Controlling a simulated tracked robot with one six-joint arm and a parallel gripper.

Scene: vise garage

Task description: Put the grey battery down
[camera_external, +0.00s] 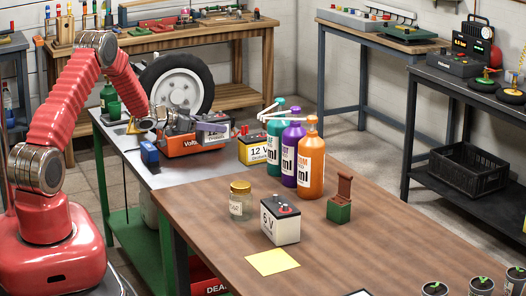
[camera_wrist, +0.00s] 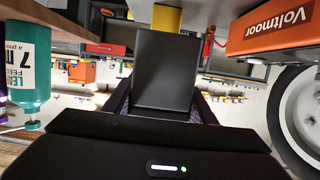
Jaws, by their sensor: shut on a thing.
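My gripper (camera_external: 205,126) is shut on the grey battery (camera_external: 217,134), a dark grey block. In the wrist view the battery (camera_wrist: 165,70) fills the space between the fingers. In the outside view it appears just behind the orange Voltmoor box, partly hidden by my gripper. I cannot tell whether its base touches the surface below. The orange Voltmoor box (camera_external: 190,145) stands close by on the metal bench and shows at the upper right of the wrist view (camera_wrist: 270,32).
A yellow 12 V battery (camera_external: 252,150) and teal, purple and orange bottles (camera_external: 310,165) stand to the right. A wheel (camera_external: 180,85) stands behind.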

